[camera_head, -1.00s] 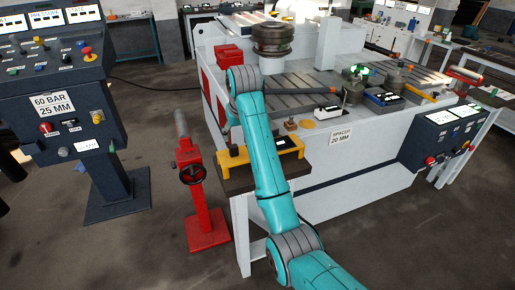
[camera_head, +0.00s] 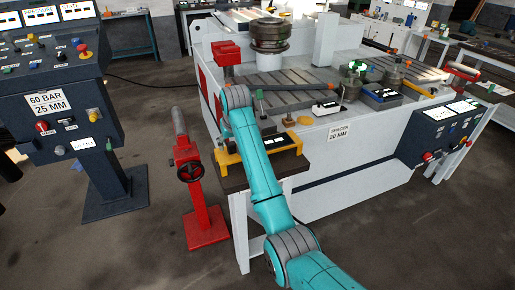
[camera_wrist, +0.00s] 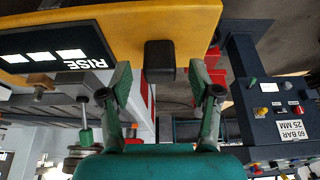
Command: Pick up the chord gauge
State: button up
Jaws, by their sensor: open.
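The chord gauge is a yellow bar with feet and a dark display, standing on a small table; its yellow body (camera_head: 228,158) shows left of my arm in the head view. In the wrist view its yellow body (camera_wrist: 190,22) fills the top, with a display reading RISE (camera_wrist: 65,48) and a black block-like grip (camera_wrist: 160,58). My gripper (camera_wrist: 162,80) is open, its two fingers apart on either side of the black grip. I cannot tell whether they touch it. In the head view my arm hides the gripper and the gauge's middle.
A red stand with a handwheel (camera_head: 190,172) is left of the table (camera_head: 236,183). The bender bed (camera_head: 300,88) with rollers and small tools lies behind. A control console (camera_head: 58,100) stands at the left. Open floor lies in front.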

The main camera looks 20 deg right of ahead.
jog(key=shift+w+f, duration=0.15)
jog(key=shift+f, duration=0.2)
grip_shut()
jog(key=shift+r, duration=0.1)
